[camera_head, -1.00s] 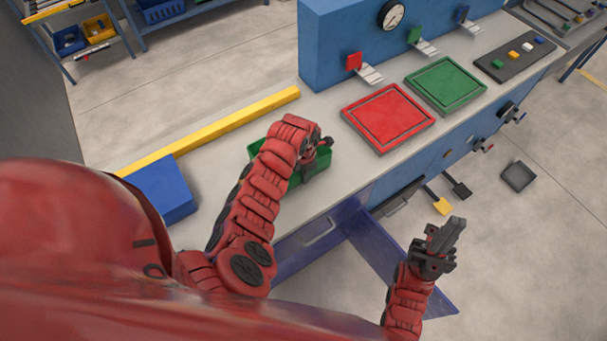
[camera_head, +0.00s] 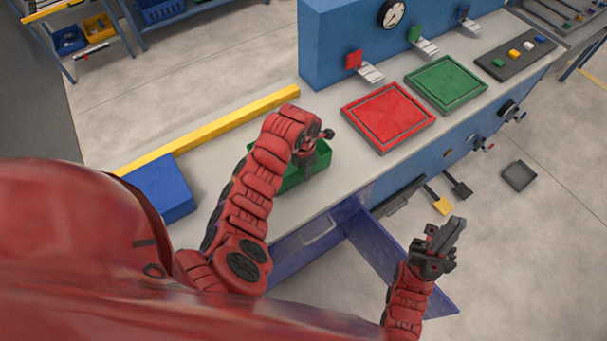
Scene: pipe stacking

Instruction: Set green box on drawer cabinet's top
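The green box (camera_head: 292,179) is an open-topped bin on the light grey top (camera_head: 240,205) of the blue bench, which has a drawer handle (camera_head: 318,230) on its front. My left arm crosses over the box and hides much of it. My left gripper (camera_head: 311,166) points down at the box's right part, over or inside it. Its fingertips are hidden, so I cannot tell whether it grips the wall. My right gripper (camera_head: 447,235) is off the bench's front, pointing up, with no object visible in it; its finger gap is unclear.
A blue block (camera_head: 163,188) and a yellow bar (camera_head: 215,128) lie left of and behind the box. A red tray (camera_head: 388,117) and a green tray (camera_head: 445,83) lie to the right. A blue panel (camera_head: 400,250) sticks out below the bench's front.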

